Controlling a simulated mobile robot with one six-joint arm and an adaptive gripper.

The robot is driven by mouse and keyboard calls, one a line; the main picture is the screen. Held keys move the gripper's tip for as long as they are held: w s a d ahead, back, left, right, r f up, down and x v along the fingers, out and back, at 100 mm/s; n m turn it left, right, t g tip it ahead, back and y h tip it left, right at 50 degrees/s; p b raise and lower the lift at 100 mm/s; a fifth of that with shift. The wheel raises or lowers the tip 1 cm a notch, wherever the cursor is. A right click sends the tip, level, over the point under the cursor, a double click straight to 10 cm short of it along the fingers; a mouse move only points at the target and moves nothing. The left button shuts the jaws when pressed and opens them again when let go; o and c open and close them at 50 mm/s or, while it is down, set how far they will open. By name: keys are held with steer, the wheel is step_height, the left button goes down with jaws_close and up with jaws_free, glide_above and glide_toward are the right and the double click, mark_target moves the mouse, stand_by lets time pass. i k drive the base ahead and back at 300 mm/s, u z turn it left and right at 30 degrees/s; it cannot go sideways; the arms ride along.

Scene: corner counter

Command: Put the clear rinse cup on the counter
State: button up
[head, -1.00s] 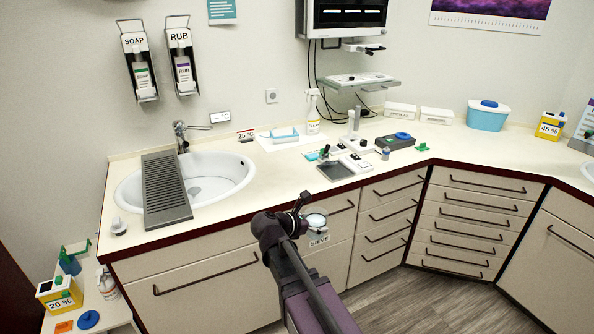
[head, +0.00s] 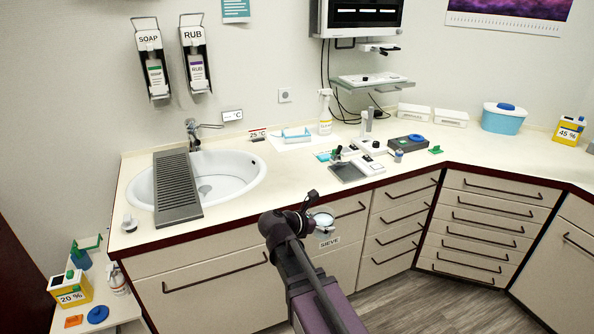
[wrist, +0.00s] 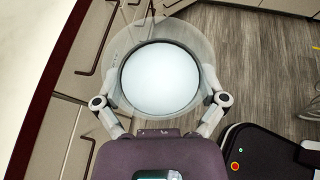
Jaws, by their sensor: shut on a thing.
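My gripper (wrist: 160,105) is shut on the clear rinse cup (wrist: 160,42), a see-through round vessel with a pale white disc inside its rim. In the wrist view the two fingers press on either side of it. In the head view the cup (head: 322,221) shows small at the end of my arm, in front of the drawer fronts, and the gripper is mostly hidden by my arm. The cream counter (head: 290,178) with a dark red edge runs behind the cup. In the wrist view the counter (wrist: 25,50) is at the left edge.
A sink (head: 235,180) with a grey ribbed drainer (head: 177,190) is at the left. A microscope (head: 360,160), a spray bottle (head: 325,112) and a dark box (head: 407,142) stand further back. The counter front between sink and microscope is bare.

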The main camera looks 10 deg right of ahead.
mark_target(303, 176)
steer(key=i, duration=0.95)
steer(key=z, duration=0.05)
